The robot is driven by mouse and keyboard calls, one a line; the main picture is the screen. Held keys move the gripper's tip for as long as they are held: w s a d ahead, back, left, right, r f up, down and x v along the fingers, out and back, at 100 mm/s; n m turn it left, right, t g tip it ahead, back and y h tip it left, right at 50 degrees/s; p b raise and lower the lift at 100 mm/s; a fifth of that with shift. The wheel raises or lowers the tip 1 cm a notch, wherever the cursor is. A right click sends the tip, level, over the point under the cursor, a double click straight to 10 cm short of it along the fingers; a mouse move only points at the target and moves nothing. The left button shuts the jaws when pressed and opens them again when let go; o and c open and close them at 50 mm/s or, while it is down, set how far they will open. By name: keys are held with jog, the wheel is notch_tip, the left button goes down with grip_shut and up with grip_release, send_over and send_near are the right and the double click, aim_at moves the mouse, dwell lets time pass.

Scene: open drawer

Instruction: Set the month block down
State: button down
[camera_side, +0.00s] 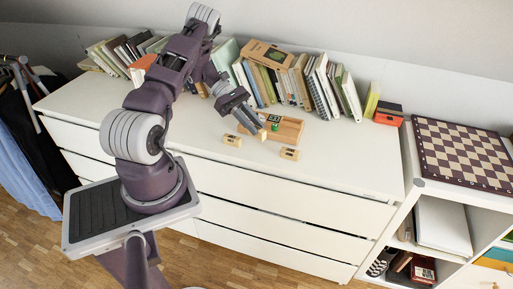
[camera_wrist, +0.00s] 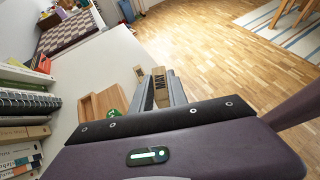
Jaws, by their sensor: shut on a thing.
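My gripper (camera_side: 257,128) is above the front part of the white dresser top and is shut on a small wooden block. In the wrist view the block (camera_wrist: 161,87), with dark lettering on its face, sits between the two fingers (camera_wrist: 161,92). In the side view the held block (camera_side: 261,135) is small and partly covered by the fingers. I take it to be the month block. A wooden tray (camera_side: 291,131) lies just behind and to the right of the gripper, with a green object (camera_side: 274,121) at its left part. I cannot tell whether the block touches anything.
Loose wooden blocks with dark marks lie on the dresser top, one left (camera_side: 232,141) and one right (camera_side: 289,154) of the gripper. A row of books (camera_side: 300,80) stands along the back. The dresser top (camera_side: 345,160) is clear to the right. A chessboard (camera_side: 465,152) lies beyond.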

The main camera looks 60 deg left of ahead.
notch_tip(320, 180, down, 7)
jog(key=shift+f, duration=0.1)
jog(key=c, duration=1.3)
grip_release()
jog(key=shift+w+f, duration=0.1)
